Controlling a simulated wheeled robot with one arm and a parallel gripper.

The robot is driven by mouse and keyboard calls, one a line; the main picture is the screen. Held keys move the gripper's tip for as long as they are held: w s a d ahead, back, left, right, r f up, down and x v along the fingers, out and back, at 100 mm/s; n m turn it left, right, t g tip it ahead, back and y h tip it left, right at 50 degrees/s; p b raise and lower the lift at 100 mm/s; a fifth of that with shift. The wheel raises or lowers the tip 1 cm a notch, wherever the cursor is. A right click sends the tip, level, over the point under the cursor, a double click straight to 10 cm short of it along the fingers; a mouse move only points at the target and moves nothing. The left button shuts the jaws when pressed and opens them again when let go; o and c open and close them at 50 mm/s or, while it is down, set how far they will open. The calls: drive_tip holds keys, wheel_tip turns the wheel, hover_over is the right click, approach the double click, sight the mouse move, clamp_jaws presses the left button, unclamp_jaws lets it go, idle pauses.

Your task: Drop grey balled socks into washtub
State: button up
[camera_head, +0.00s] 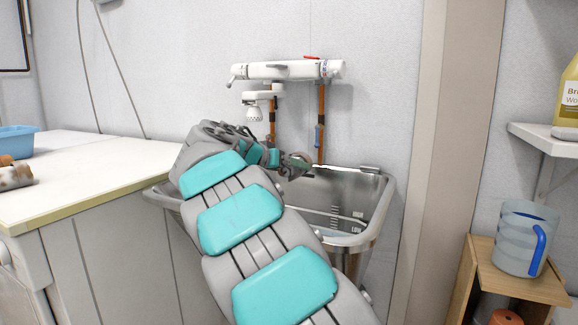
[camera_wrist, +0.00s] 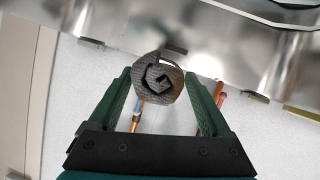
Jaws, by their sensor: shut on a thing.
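The grey balled socks (camera_wrist: 158,84) show in the wrist view as a dark grey roll with a spiral fold. My gripper (camera_wrist: 160,78) is shut on them, with one green finger on each side. The metal washtub (camera_head: 384,205) stands against the wall in the head view, and its shiny metal also shows in the wrist view (camera_wrist: 105,28). In the head view my gripper (camera_head: 293,164) is at the back part of the tub, around rim height or above. My arm hides the left part of the tub and much of its inside.
A white tap (camera_head: 290,70) with a shower head (camera_head: 254,112) and copper pipes (camera_head: 321,125) is on the wall just behind my gripper. A counter (camera_head: 95,165) with a blue basin (camera_head: 15,141) stands left. A jug (camera_head: 523,238) sits on a wooden stand at right.

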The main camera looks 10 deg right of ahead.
drive_tip(key=o, duration=1.2)
drive_tip(key=shift+c, duration=0.2)
drive_tip(key=v, duration=0.7)
drive_tip(key=shift+s+a+b, duration=0.25)
drive_tip(key=shift+b, duration=0.1)
drive_tip(key=shift+r, duration=0.15)
